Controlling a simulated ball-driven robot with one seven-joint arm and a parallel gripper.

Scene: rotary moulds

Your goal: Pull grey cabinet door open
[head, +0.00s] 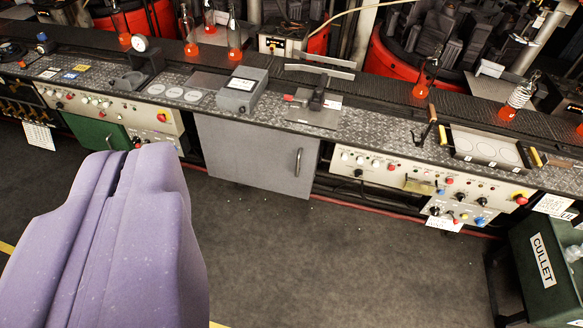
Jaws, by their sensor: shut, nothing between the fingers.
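The grey cabinet door (245,152) is under the workbench, left of the picture's middle. It looks shut, with its face flush under the bench edge. A vertical metal bar handle (298,162) sits near its right edge. My gripper (122,162) is the large purple shape at the lower left, close to the camera. Its fingers are together and empty. It appears left of the door in the picture and well apart from the handle. Nothing hides the door's face or handle.
The long workbench (385,130) carries a grey box (242,90), a tray (485,148) and tools. Control panels (430,180) flank the door. A green door (97,132) is at left. A green cullet bin (545,262) stands lower right. The floor (340,265) before the door is clear.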

